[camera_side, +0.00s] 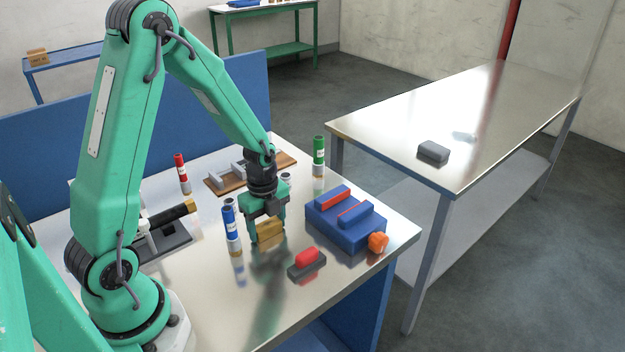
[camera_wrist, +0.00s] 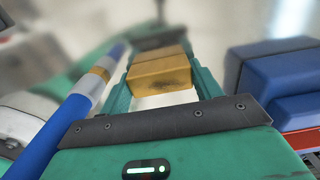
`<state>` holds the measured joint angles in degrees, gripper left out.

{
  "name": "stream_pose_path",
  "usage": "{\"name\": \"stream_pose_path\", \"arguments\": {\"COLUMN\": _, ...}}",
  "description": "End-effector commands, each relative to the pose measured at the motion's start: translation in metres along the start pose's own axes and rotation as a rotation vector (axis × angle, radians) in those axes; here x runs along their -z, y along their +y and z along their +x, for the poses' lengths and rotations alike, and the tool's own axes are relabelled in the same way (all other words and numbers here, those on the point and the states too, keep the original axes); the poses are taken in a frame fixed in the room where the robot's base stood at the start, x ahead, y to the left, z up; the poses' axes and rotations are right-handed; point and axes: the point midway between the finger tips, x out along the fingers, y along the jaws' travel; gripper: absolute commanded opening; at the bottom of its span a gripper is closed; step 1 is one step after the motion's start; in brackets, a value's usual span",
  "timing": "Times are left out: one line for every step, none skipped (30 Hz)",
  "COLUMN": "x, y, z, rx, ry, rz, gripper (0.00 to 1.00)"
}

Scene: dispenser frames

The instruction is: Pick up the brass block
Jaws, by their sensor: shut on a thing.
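The brass block (camera_side: 268,230) is a small golden block between the fingers of my gripper (camera_side: 268,232), low over the shiny metal table. In the wrist view the brass block (camera_wrist: 160,75) sits between the two green fingers of my gripper (camera_wrist: 158,82), with a finger against each side. My gripper is shut on it. I cannot tell whether the block touches the table. Part of the block is hidden by the fingers in the side view.
A blue marker (camera_side: 231,223) stands just left of my gripper. A blue fixture (camera_side: 346,220) with an orange knob (camera_side: 378,242) is on the right. A red-topped dark block (camera_side: 307,262) lies in front. A green marker (camera_side: 319,150) and a wooden-based rack (camera_side: 222,184) stand behind.

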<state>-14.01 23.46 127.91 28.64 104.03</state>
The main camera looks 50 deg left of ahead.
Motion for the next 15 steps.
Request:
{"name": "stream_pose_path", "arguments": {"x": 0.0, "y": -0.001, "z": -0.002, "rx": 0.002, "ry": -0.001, "rz": 0.0, "gripper": 0.3}}
{"name": "stream_pose_path", "arguments": {"x": 0.0, "y": -0.001, "z": -0.002, "rx": 0.002, "ry": -0.001, "rz": 0.0, "gripper": 0.3}}
{"name": "stream_pose_path", "arguments": {"x": 0.0, "y": -0.001, "z": -0.004, "rx": 0.002, "ry": -0.001, "rz": 0.0, "gripper": 0.3}}
{"name": "stream_pose_path", "arguments": {"x": 0.0, "y": -0.001, "z": -0.005, "rx": 0.002, "ry": -0.001, "rz": 0.0, "gripper": 0.3}}
{"name": "stream_pose_path", "arguments": {"x": 0.0, "y": -0.001, "z": -0.007, "rx": 0.003, "ry": -0.001, "rz": 0.0, "gripper": 0.3}}
{"name": "stream_pose_path", "arguments": {"x": 0.0, "y": -0.001, "z": -0.009, "rx": 0.004, "ry": -0.001, "rz": 0.0, "gripper": 0.3}}
{"name": "stream_pose_path", "arguments": {"x": 0.0, "y": -0.001, "z": -0.011, "rx": 0.004, "ry": -0.001, "rz": 0.0, "gripper": 0.3}}
{"name": "stream_pose_path", "arguments": {"x": 0.0, "y": -0.001, "z": -0.014, "rx": 0.004, "ry": -0.001, "rz": 0.0, "gripper": 0.3}}
{"name": "stream_pose_path", "arguments": {"x": 0.0, "y": -0.001, "z": -0.017, "rx": 0.004, "ry": -0.001, "rz": 0.0, "gripper": 0.3}}
{"name": "stream_pose_path", "arguments": {"x": 0.0, "y": -0.001, "z": -0.02, "rx": 0.005, "ry": -0.001, "rz": 0.0, "gripper": 0.3}}
{"name": "stream_pose_path", "arguments": {"x": 0.0, "y": -0.001, "z": -0.023, "rx": 0.006, "ry": -0.001, "rz": 0.0, "gripper": 0.3}}
{"name": "stream_pose_path", "arguments": {"x": 0.0, "y": -0.001, "z": -0.028, "rx": 0.005, "ry": -0.001, "rz": 0.0, "gripper": 0.3}}
{"name": "stream_pose_path", "arguments": {"x": 0.0, "y": -0.001, "z": -0.032, "rx": 0.005, "ry": -0.001, "rz": 0.0, "gripper": 0.3}}
{"name": "stream_pose_path", "arguments": {"x": 0.0, "y": -0.001, "z": -0.036, "rx": 0.006, "ry": -0.002, "rz": 0.0, "gripper": 0.3}}
{"name": "stream_pose_path", "arguments": {"x": 0.0, "y": -0.001, "z": -0.041, "rx": 0.005, "ry": -0.001, "rz": 0.0, "gripper": 0.3}}
